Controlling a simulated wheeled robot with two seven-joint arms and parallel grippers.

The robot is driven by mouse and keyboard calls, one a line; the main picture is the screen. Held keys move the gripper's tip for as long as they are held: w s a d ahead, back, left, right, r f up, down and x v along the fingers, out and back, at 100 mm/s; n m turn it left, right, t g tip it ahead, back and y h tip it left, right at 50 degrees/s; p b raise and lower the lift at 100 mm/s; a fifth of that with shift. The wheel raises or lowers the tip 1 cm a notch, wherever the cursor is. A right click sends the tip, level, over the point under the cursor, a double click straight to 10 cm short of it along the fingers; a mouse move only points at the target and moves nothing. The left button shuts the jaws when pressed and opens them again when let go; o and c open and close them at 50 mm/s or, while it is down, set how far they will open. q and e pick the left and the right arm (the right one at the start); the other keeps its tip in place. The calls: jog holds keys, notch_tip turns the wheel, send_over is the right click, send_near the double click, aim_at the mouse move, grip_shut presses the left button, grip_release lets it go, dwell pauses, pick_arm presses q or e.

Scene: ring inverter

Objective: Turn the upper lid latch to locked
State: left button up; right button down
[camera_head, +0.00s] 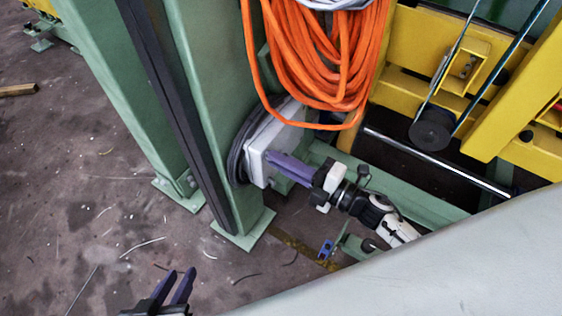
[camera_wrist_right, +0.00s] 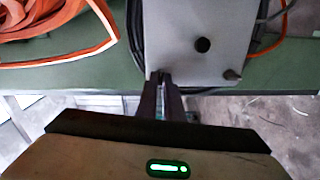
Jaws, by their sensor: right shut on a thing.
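The grey-white box with its lid (camera_head: 259,145) is mounted on the green post in the head view. The lid (camera_wrist_right: 205,18) also fills the upper middle of the right wrist view, with a dark round knob (camera_wrist_right: 203,45) and a small latch (camera_wrist_right: 232,75) near its lower right corner. My right gripper (camera_head: 270,158) reaches the lid from the right, and its fingers (camera_wrist_right: 162,76) are shut at the lid's lower left corner in the wrist view, on the cable side. The upper lid latch there is hidden between them. My left gripper (camera_head: 176,284) is open and empty, low over the floor.
A thick orange cable coil (camera_head: 320,55) hangs just above the box. Yellow framework (camera_head: 465,70) and a metal rod (camera_head: 435,160) stand to the right. The floor (camera_head: 70,200) at left is mostly open.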

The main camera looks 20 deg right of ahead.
pick_arm(q)
jog(key=shift+w+d+f, duration=0.1)
jog(key=shift+w+d, duration=0.15)
jog(key=shift+w, duration=0.1)
pick_arm(e)
jog(key=shift+n, duration=0.8)
jog(key=c, duration=1.9)
grip_release()
pick_arm(q)
jog(key=shift+a, duration=0.1)
